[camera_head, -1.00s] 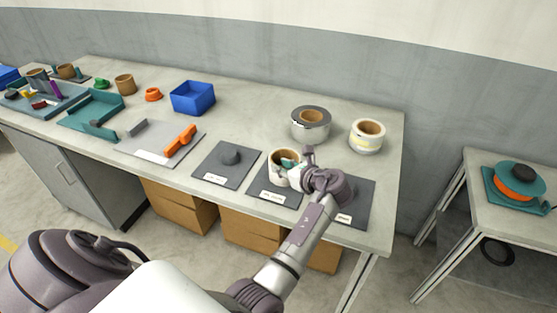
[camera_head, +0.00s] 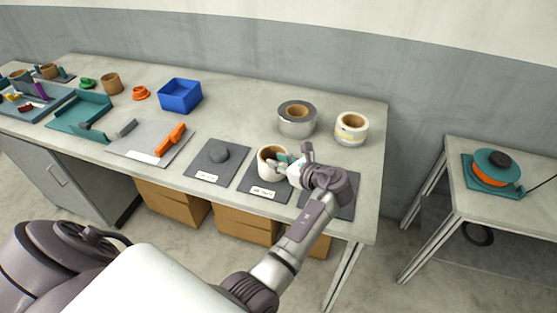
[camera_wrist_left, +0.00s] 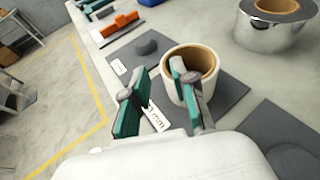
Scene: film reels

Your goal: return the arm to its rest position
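My left gripper (camera_head: 284,162) is beside the upper right of a white tape roll with a brown core (camera_head: 267,172). In the left wrist view its two teal-padded fingers (camera_wrist_left: 160,98) stand apart, with nothing gripped between them. The right-hand finger overlaps the near side of the white roll (camera_wrist_left: 176,92); I cannot tell whether it touches. The roll stands upright on a dark labelled mat (camera_head: 256,188). My right gripper is not in view.
A silver roll (camera_head: 297,124) and a cream roll (camera_head: 351,130) stand behind the gripper. A side table (camera_head: 508,207) stands right.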

